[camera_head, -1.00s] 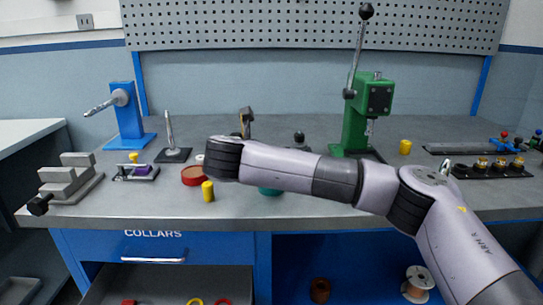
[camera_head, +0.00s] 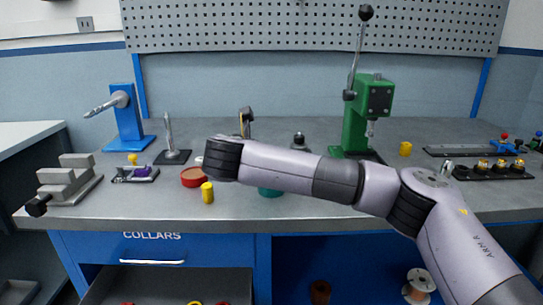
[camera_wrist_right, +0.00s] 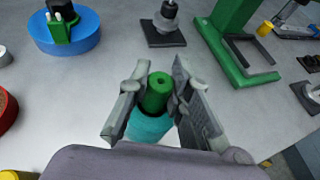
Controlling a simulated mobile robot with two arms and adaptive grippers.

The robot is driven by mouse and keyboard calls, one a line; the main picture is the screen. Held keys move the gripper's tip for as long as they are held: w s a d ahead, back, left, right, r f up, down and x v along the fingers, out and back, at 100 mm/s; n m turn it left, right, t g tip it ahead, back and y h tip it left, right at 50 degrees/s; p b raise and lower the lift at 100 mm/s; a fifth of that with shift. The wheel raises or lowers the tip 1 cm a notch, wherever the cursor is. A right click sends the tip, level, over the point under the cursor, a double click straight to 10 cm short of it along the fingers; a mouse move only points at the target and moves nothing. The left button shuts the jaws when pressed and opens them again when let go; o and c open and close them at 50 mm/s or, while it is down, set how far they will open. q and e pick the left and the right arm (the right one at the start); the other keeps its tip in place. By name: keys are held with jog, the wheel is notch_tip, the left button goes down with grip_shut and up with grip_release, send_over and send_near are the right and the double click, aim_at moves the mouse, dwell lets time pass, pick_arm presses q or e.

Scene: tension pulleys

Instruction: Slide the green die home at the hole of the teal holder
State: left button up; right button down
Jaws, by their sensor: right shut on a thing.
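The green die (camera_wrist_right: 157,93) is a small upright cylinder with a dark hole in its top, in the right wrist view. My right gripper (camera_wrist_right: 159,84) is shut on it, one finger on each side. The teal holder (camera_wrist_right: 147,128) is directly below the die, and the die appears to stand at its top. The die and fingers hide the holder's hole, so I cannot tell how deep the die sits. In the head view a little of the teal holder (camera_head: 269,192) shows below my right forearm, which hides the gripper and die. My left gripper is not in view.
A green press (camera_head: 362,125) stands behind and to the right. A red round part (camera_head: 193,178) and a yellow cylinder (camera_head: 207,193) are left of the holder. A blue disc (camera_wrist_right: 65,32) lies behind it. The drawer (camera_head: 150,285) below is open.

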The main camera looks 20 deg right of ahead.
jog(key=c, duration=1.4)
grip_release()
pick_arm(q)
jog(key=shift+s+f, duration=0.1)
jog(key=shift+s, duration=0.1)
pick_arm(e)
jog(key=v, duration=1.2)
